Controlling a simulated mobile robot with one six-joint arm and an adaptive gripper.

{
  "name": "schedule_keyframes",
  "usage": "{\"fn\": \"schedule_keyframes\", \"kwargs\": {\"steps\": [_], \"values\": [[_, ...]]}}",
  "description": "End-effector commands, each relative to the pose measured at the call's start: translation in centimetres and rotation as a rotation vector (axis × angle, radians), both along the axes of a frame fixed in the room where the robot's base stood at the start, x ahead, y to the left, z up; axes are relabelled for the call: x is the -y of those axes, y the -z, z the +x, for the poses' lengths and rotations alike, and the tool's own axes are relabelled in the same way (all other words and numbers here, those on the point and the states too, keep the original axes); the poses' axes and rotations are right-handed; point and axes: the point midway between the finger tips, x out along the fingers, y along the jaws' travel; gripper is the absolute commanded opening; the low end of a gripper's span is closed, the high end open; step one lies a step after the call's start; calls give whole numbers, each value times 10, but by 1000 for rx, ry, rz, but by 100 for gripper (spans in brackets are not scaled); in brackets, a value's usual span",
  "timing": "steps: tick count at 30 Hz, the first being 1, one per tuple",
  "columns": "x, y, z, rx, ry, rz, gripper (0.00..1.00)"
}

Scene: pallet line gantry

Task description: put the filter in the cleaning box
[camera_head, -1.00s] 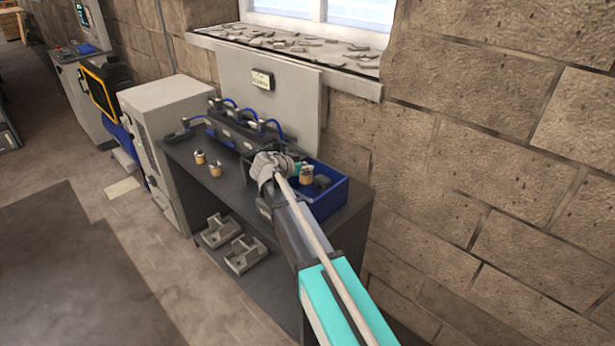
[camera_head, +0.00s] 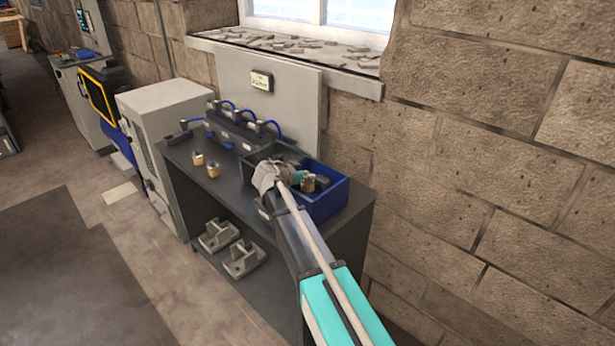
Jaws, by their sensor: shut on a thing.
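A small tan filter with a dark top (camera_head: 308,183) is at the right of my gripper (camera_head: 303,179), at the open blue box (camera_head: 329,206) on the bench. My gripper is shut on this filter; its fingers are mostly hidden by my grey wrist. The filter appears upright and inside the box's outline. I cannot tell whether it touches the box floor. A dark object (camera_head: 322,182) lies in the box beside it. Two similar tan filters, one at the left (camera_head: 198,159) and one nearer (camera_head: 213,170), stand on the bench top.
A dark rack with blue hoses (camera_head: 232,134) stands at the back of the bench (camera_head: 228,184). A grey cabinet (camera_head: 165,105) adjoins its left end. Grey metal brackets (camera_head: 242,260) rest on the lower shelf. A stone wall (camera_head: 480,150) bounds the right.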

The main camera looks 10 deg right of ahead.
Motion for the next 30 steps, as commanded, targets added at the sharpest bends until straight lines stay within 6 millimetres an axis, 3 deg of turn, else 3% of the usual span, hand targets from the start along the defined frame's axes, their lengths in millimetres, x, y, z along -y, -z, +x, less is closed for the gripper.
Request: {"fn": "schedule_keyframes", "kwargs": {"steps": [21,22,24,27,30], "values": [[0,13,-2,-4,0,1,0],[-1,14,-2,-4,0,1,28],[0,14,-2,-5,0,1,41],[0,15,-3,-7,0,1,57],[0,15,-4,-7,1,2,57]]}}
